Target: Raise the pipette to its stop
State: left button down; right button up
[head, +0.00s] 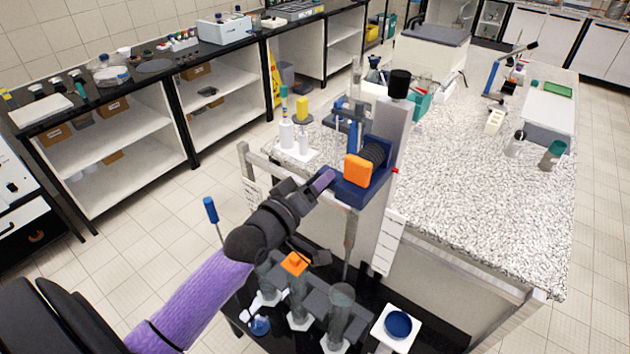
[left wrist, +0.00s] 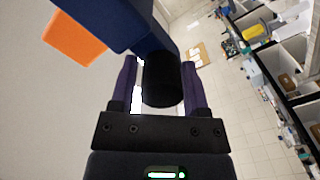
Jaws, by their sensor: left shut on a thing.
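A blue carriage (head: 352,190) with an orange block (head: 358,170) and a ribbed black part sits on a grey upright column (head: 392,130). A thin tube, apparently the pipette (head: 349,238), hangs below the carriage over the low black table. My left gripper (head: 322,182), with purple fingers, reaches the carriage from the left. In the left wrist view it is shut on a black cylindrical knob (left wrist: 162,82) below the blue carriage (left wrist: 115,22); the orange block (left wrist: 75,38) shows at upper left. The knob is mostly hidden in the head view. My right gripper is out of view.
Glass cylinders (head: 341,310) and a blue dish (head: 398,324) stand on the low black table (head: 430,325) under the carriage. Floor is clear at left.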

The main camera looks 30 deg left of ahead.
pick_arm(q)
jog(key=shift+a+r, duration=0.1)
jog(key=shift+r, duration=0.15)
jog(key=shift+c, duration=2.2)
grip_release()
jog(key=shift+o, duration=0.9)
jog(key=shift+s+f, duration=0.1)
jog(key=s+b, duration=0.1)
jog(key=s, duration=0.8)
jog(key=shift+s+a+b, duration=0.25)
jog(key=shift+s+b, duration=0.05)
jog(key=shift+s, duration=0.1)
